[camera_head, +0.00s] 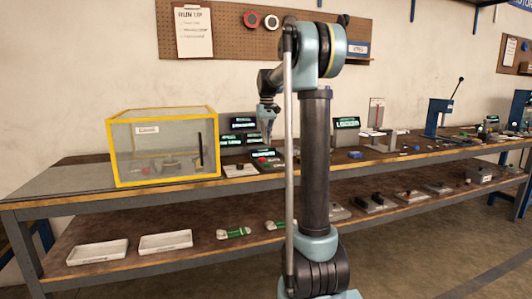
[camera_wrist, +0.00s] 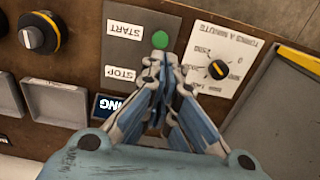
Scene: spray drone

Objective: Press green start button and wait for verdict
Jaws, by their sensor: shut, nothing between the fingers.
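The green start button (camera_wrist: 160,40) shows in the wrist view on a grey control panel (camera_wrist: 138,22), beside a white START label. A STOP label sits next to it, and the stop button itself is hidden behind my fingers. My gripper (camera_wrist: 166,66) is shut and empty, its fingertips just short of the green button in the picture. I cannot tell whether they touch it. In the head view my gripper (camera_head: 267,138) points down over the small control boxes on the bench. A dark sign, partly hidden, stands near the fingers; its text reads only in part.
A dial (camera_wrist: 219,69) on a white plate lies right of the button, and a yellow-marked knob (camera_wrist: 38,36) lies left. A yellow-framed clear enclosure (camera_head: 163,146) stands left on the bench (camera_head: 75,180). Several lit displays and fixtures stand along the bench.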

